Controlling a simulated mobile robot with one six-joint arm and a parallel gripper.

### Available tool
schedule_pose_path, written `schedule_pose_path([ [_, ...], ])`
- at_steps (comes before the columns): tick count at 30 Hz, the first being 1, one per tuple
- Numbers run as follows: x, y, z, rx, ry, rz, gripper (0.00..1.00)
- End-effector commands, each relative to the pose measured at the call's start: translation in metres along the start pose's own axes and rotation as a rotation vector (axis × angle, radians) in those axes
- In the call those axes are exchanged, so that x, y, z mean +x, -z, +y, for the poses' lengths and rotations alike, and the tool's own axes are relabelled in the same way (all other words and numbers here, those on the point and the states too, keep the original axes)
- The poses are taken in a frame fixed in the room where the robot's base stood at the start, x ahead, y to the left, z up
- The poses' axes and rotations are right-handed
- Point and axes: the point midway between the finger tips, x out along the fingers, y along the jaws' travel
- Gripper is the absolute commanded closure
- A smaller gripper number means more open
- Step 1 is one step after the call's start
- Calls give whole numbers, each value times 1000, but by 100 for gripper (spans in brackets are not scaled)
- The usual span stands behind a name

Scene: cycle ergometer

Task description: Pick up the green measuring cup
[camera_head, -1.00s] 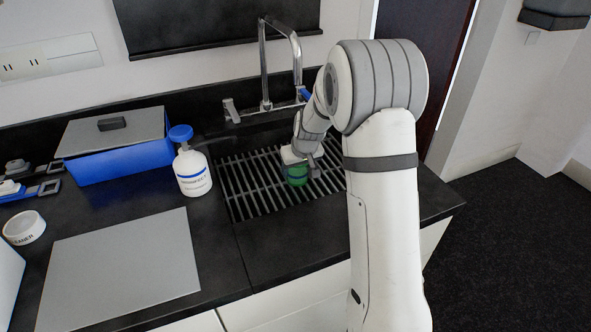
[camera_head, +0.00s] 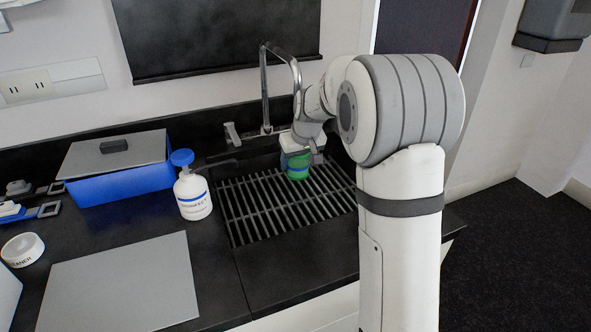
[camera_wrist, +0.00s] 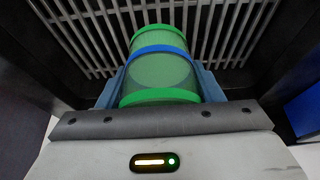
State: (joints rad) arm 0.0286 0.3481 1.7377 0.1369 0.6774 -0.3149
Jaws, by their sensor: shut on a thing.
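The green measuring cup (camera_head: 298,168) is at the far part of the sink grate in the head view, with a blue band around its middle. In the wrist view the green measuring cup (camera_wrist: 160,72) lies between the two blue-grey fingers of my gripper (camera_wrist: 160,78), which is shut on it. In the head view my gripper (camera_head: 298,150) is partly hidden by my own arm. The cup appears held above the grate; the exact gap is hard to judge.
The slatted sink grate (camera_head: 262,212) lies below, with a chrome faucet (camera_head: 265,85) close behind. A white bottle with a blue cap (camera_head: 192,192), a blue box with a grey lid (camera_head: 120,180) and a grey board (camera_head: 112,282) stand to the left.

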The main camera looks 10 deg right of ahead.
Motion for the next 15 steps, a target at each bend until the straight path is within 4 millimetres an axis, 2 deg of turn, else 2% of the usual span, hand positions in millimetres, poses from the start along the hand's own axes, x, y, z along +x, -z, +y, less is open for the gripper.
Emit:
schedule_pose_path([
  [15,-26,-57,0,0,-2,3,72],
])
